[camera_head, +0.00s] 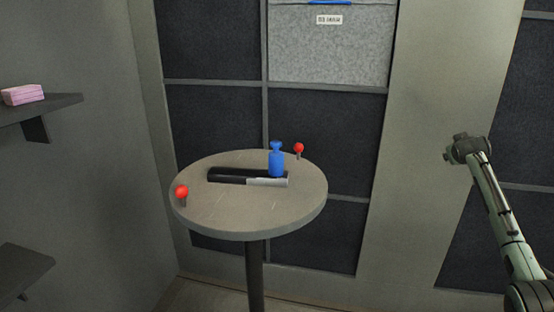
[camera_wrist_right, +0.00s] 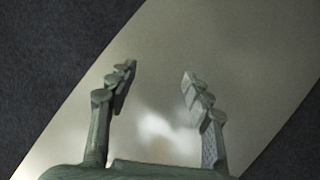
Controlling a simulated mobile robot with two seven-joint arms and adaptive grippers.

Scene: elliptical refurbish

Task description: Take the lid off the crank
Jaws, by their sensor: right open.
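A blue knob-shaped piece (camera_head: 277,160) stands upright on a dark bar with a silver section (camera_head: 265,182), which lies on a round table (camera_head: 235,222). I cannot tell which part is the crank's lid. Red balls on short stems stand at the table's left front edge (camera_head: 182,192) and right back edge (camera_head: 299,148). My right gripper (camera_head: 452,152) is raised well to the right of the table, apart from everything on it. In the right wrist view its two fingers (camera_wrist_right: 159,72) are spread with nothing between them. My left gripper is not in view.
Dark wall shelving with a grey bin (camera_head: 330,55) stands behind the table. A shelf (camera_head: 40,108) on the left wall carries a pink block (camera_head: 22,95). The space between the table and my right arm is free. The front of the tabletop is clear.

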